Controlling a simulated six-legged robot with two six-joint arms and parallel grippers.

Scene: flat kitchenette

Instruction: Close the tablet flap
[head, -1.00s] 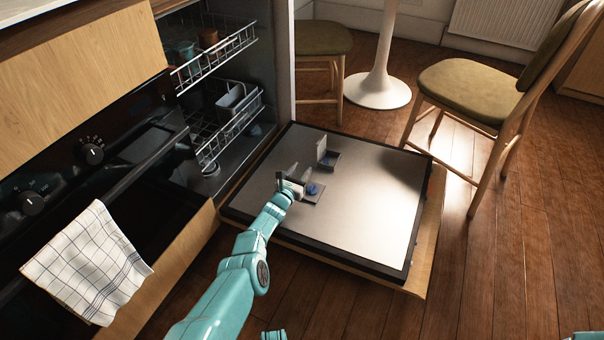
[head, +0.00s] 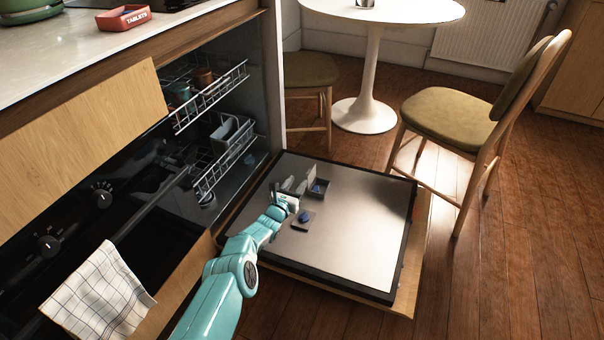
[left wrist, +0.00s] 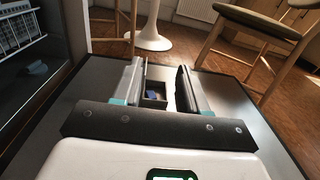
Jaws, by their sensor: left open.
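The tablet flap (head: 311,172) stands upright at the left edge of its compartment (head: 325,193) on the open dishwasher door. A blue tablet (head: 317,188) lies in the compartment, and it also shows in the left wrist view (left wrist: 152,95). A second blue piece (head: 305,216) sits on a grey plate nearer to me. My left gripper (head: 291,190) is low over the door, left of the compartment, open and empty. In the left wrist view its fingers (left wrist: 160,88) stand apart, with the compartment seen between them. The flap is not clear there. My right gripper is not in view.
The dishwasher door (head: 365,235) lies flat with clear metal to the right. Racks (head: 215,155) stand inside on the left. A chair (head: 455,110) and a white pedestal table (head: 370,75) stand beyond. A red tablets box (head: 124,18) is on the counter.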

